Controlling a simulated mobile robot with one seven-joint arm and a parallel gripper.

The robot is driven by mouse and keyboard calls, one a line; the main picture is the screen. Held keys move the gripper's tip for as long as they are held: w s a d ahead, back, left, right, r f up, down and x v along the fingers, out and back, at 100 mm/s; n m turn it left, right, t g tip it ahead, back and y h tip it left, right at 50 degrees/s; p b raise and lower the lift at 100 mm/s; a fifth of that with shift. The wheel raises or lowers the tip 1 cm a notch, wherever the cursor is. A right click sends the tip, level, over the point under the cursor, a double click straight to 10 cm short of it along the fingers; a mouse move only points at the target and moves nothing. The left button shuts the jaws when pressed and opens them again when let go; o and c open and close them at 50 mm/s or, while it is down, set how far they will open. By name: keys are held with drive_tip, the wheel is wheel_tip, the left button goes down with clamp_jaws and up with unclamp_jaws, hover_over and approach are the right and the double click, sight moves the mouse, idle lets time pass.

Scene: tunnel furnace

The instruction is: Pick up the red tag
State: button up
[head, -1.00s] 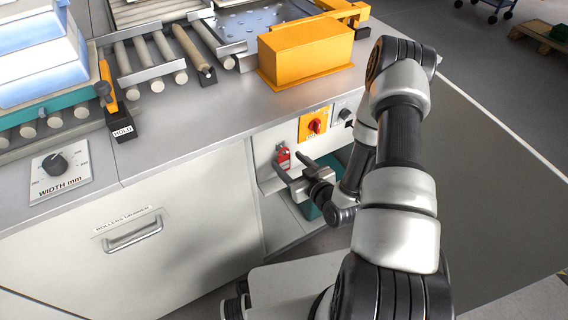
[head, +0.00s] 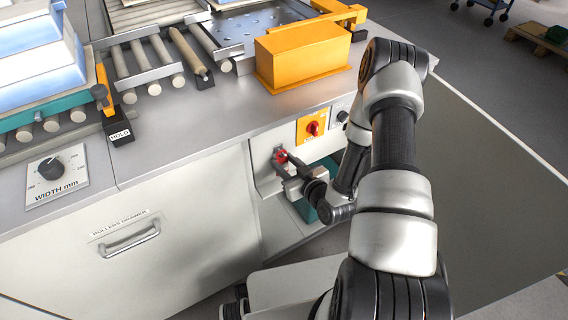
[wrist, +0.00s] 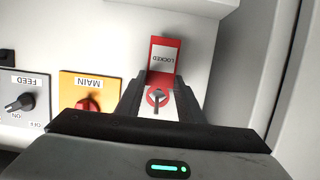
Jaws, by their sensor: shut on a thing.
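The red tag (wrist: 164,57), with a white label reading LOCKED, is at the upper middle of the wrist view. A red ring with a dark peg-like piece at its middle shows at its lower end; I cannot tell whether the tag still hangs on it. My gripper (wrist: 158,88) is shut on the tag, one dark finger on each side. In the head view, the tag (head: 281,157) is a small red patch at the white front panel, partly hidden by my gripper (head: 281,166).
The yellow MAIN switch plate (head: 311,127) with its red knob is close beside the tag. The FEED knob (wrist: 20,103) is farther along the panel. Above are the counter edge and a yellow box (head: 303,55). A teal thing (head: 305,210) is below my gripper.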

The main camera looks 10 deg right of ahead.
drive_tip(key=shift+r, duration=0.4)
drive_tip(key=shift+r+p, duration=0.35)
drive_tip(key=shift+r, duration=0.2)
drive_tip(key=s+d, duration=0.2)
drive_tip(key=s, duration=0.6)
drive_tip(key=s+d+p, duration=0.1)
drive_tip(key=s+d, duration=0.2)
drive_tip(key=s, duration=0.6)
drive_tip(key=shift+d+f, duration=0.3)
